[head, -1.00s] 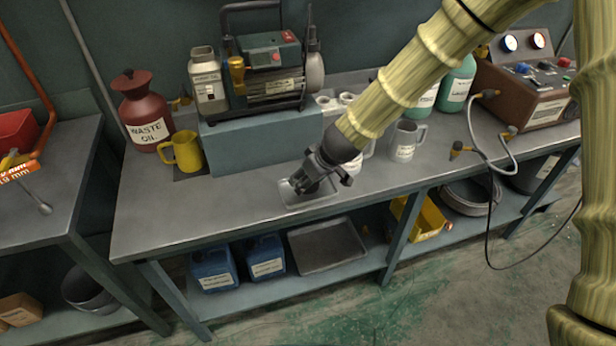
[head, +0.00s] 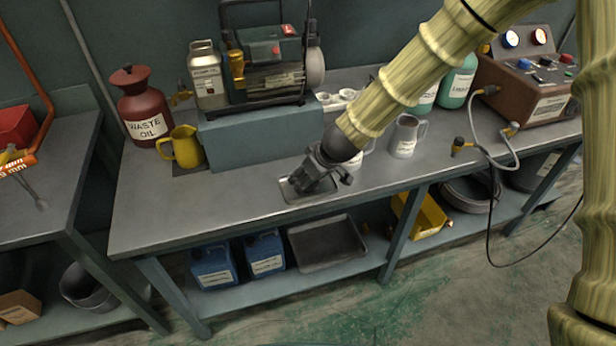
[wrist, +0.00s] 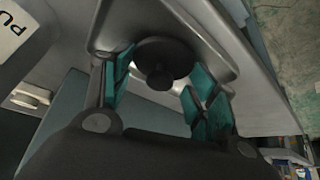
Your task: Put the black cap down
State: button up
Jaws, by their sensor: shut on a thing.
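The black cap (wrist: 160,62) shows in the wrist view as a round dark disc with a knob, between the teal finger pads of my gripper (wrist: 163,88). My gripper is shut on it, over a shallow metal tray (wrist: 213,48). I cannot tell whether the cap touches the tray floor. In the head view my gripper (head: 301,184) points down at the same small tray (head: 290,196) near the front of the bench. The cap is hidden there by the fingers.
A blue-grey block (head: 255,139) carrying a pump (head: 272,77) stands behind the tray. A yellow jug (head: 185,147) is at left, and a grey mug (head: 405,137) at right. The bench top (head: 225,210) left of the tray is clear.

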jog(key=shift+f+b, duration=0.2)
jog(key=shift+b, duration=0.1)
jog(key=o, duration=1)
jog(key=shift+c, duration=0.2)
jog(key=shift+r, duration=0.15)
jog(key=shift+r+p, duration=0.6)
jog(key=shift+p, duration=0.55)
jog(key=v, duration=1.1)
jog(key=shift+r+b, duration=0.35)
jog(key=shift+b, duration=0.05)
jog(key=shift+s+d, duration=0.1)
jog(key=shift+s, duration=0.05)
jog(key=shift+f, duration=0.1)
